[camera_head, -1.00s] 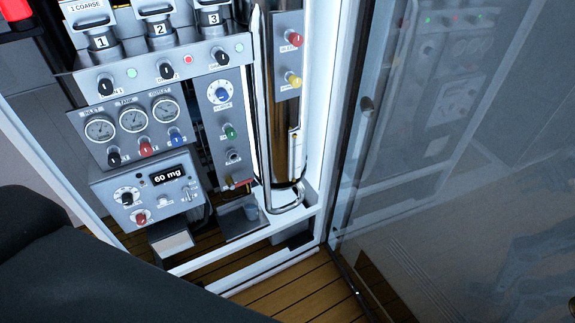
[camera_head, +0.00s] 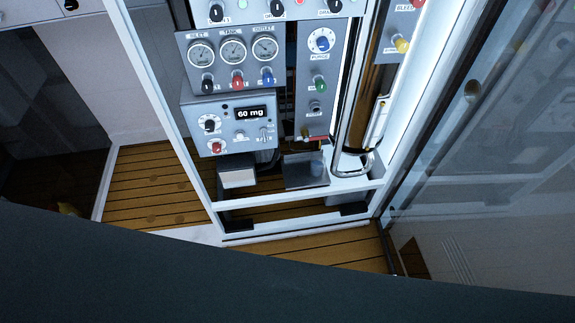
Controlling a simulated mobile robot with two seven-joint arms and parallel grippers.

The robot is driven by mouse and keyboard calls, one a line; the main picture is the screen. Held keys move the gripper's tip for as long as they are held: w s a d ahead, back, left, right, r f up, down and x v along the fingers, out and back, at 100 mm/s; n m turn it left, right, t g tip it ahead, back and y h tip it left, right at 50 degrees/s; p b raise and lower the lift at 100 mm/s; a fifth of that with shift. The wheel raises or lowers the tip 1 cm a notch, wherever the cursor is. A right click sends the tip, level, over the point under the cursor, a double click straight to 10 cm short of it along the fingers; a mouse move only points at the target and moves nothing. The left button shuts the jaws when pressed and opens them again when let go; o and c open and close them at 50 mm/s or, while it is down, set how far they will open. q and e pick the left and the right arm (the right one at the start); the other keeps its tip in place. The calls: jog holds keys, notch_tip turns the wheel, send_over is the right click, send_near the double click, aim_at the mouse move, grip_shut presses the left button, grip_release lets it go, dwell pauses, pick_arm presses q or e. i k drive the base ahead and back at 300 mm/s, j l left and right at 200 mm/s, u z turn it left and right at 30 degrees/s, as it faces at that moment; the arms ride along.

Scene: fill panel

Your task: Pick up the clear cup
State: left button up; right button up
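I cannot make out a clear cup in the current head view. The small dark tray (camera_head: 306,171) under the panel's nozzle looks bare. Neither of my grippers is in view. A large dark shape, which looks like part of my own arm, fills the bottom of the picture and hides what lies below it.
The dosing box (camera_head: 232,124) with a "60 mg" display has a pale block (camera_head: 237,176) below it. A clear vertical tube (camera_head: 353,120) stands right of the tray. A white frame bar (camera_head: 290,196) runs in front. A glass door (camera_head: 490,150) is at right.

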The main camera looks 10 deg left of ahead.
aim_at(317, 161)
jog(key=i+z, duration=0.35)
jog(key=i+j+z, duration=0.1)
jog(key=z, duration=0.25)
jog(key=i+j+z, duration=0.15)
jog(key=i+z, duration=0.15)
